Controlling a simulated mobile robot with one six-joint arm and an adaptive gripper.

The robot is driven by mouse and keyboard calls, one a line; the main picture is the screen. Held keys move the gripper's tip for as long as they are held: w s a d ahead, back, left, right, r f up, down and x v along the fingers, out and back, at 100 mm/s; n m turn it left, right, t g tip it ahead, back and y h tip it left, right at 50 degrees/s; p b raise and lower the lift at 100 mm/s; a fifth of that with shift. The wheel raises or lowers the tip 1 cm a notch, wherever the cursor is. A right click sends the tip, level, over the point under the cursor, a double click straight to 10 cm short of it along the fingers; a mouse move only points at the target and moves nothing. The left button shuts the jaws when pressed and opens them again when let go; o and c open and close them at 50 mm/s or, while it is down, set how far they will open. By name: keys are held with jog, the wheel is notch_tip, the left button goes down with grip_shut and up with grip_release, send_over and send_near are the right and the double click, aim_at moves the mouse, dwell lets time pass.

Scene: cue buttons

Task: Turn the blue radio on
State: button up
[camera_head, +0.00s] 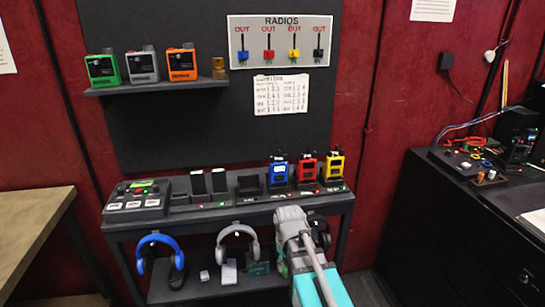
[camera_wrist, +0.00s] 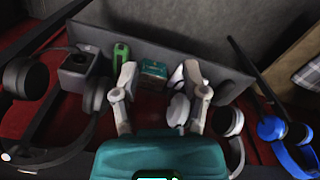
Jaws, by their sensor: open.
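The blue radio (camera_head: 278,172) stands upright in a charger slot on the bench top in the head view, left of a red and a yellow radio. Whether it is on is too small to tell. It does not show in the wrist view. My gripper (camera_wrist: 160,78) is open in the wrist view, with nothing between its two grey fingers. In the head view my arm (camera_head: 292,228) reaches up from the bottom, in front of the bench and below the radios. The fingers cannot be made out clearly there.
The red radio (camera_head: 306,168) and yellow radio (camera_head: 334,165) stand close beside the blue one. Blue headphones (camera_head: 160,242) and grey headphones (camera_head: 236,233) hang below the bench top. A black cabinet (camera_head: 445,225) stands right, a wooden table (camera_head: 35,220) left.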

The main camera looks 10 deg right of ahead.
jog(key=s, duration=0.1)
notch_tip(320, 180, up, 39)
jog(key=n+p, duration=1.7)
jog(key=p, duration=2.2)
send_over(272, 159)
jog(key=w, duration=0.1)
jog(key=shift+d, duration=0.1)
jog(key=shift+f, duration=0.15)
notch_tip(272, 159, down, 14)
jog(key=b, duration=1.4)
jog(key=shift+s+r, duration=0.1)
jog(key=shift+r, duration=0.15)
